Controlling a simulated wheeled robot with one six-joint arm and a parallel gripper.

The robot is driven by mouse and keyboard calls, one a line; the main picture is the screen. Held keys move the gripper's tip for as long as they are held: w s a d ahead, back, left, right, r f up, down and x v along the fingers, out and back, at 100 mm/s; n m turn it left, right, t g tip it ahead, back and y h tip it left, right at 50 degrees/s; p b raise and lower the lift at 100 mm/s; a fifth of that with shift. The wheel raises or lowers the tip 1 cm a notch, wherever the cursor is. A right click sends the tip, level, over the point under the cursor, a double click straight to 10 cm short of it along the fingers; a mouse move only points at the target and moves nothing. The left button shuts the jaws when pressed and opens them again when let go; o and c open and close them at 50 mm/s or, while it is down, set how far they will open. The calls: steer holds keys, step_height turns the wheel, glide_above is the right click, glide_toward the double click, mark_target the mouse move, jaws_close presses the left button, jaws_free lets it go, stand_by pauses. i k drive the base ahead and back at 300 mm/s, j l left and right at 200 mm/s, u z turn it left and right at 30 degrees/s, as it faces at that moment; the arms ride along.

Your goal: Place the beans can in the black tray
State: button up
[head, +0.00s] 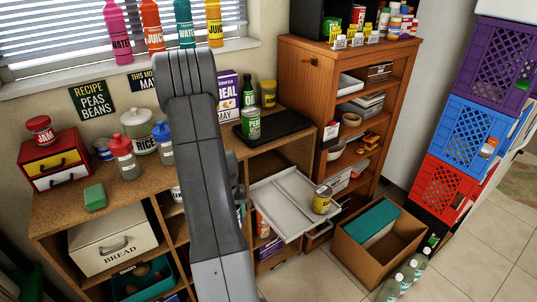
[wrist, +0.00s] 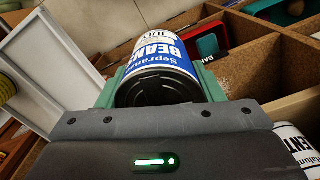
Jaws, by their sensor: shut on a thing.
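The beans can (wrist: 165,62) has a blue and white label and shows close up in the wrist view, its dark end toward the camera. My gripper (wrist: 158,78) is shut on it, with a green finger on each side. In the head view my arm hides the gripper and most or all of this can. The black tray (head: 287,124) lies on top of the wooden shelf unit, right of my arm. A green peas can (head: 252,124) stands at its left part; its right part is bare. The wrist view does not show the black tray.
A white pulled-out tray (head: 277,212) juts from the shelf unit, with a yellow can (head: 322,200) on it. A cereal box (head: 228,97), green bottle (head: 248,91) and jar (head: 268,93) stand behind the black tray. A tall wooden cabinet (head: 297,72) rises to its right.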

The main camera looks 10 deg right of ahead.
mark_target(286, 123)
steer(key=l+u, duration=0.5)
steer(key=l, duration=1)
